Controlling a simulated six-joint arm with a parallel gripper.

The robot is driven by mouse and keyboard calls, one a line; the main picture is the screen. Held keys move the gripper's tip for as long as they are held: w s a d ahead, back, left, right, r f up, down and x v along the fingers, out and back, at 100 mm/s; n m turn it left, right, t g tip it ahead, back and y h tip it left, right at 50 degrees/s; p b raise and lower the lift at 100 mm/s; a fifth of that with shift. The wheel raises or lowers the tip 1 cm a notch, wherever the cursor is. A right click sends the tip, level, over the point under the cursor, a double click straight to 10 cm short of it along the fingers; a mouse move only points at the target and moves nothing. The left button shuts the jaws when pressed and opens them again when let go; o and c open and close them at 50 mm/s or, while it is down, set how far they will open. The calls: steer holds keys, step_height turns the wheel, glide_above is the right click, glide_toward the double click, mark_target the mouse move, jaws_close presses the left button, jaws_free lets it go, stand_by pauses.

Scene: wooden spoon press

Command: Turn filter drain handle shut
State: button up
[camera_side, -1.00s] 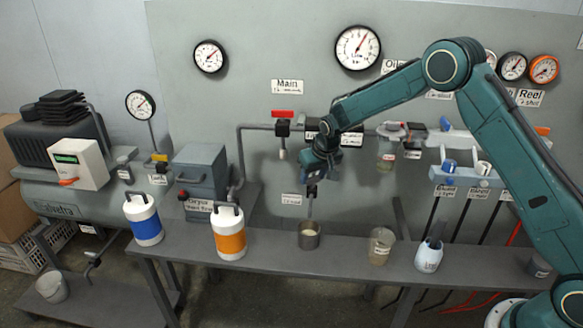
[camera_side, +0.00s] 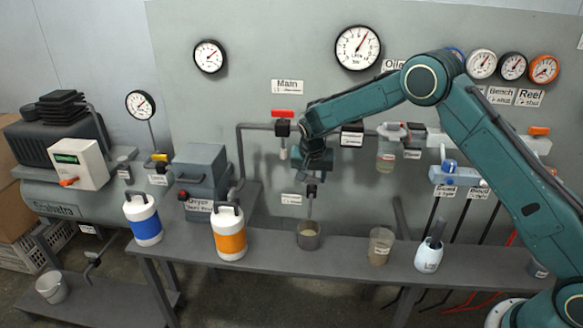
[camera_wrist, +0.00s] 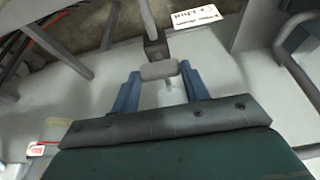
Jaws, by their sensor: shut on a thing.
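In the wrist view, the filter drain handle, a short pale grey bar (camera_wrist: 158,71), lies crosswise between the two blue fingers of my gripper (camera_wrist: 160,73). My gripper is shut on it. The dark valve block (camera_wrist: 155,46) sits just beyond the handle, with a grey pipe leading off. In the side view, my gripper (camera_side: 313,168) is right above the drain valve (camera_side: 311,191) and hides the handle. The drain pipe runs down from the valve to a grey cup (camera_side: 308,238) on the bench.
A label reading "shut" (camera_wrist: 194,18) shows near the valve. The red-handled main valve (camera_side: 283,122) is close by to the upper left. Blue (camera_side: 143,219) and orange (camera_side: 229,234) canisters stand left on the bench (camera_side: 345,262). A beaker (camera_side: 380,247) stands to the right.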

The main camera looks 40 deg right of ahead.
steer(key=o, duration=1)
steer(key=shift+r, duration=0.1)
steer(key=v, duration=1.3)
steer(key=shift+r, duration=0.35)
steer(key=shift+s, duration=0.15)
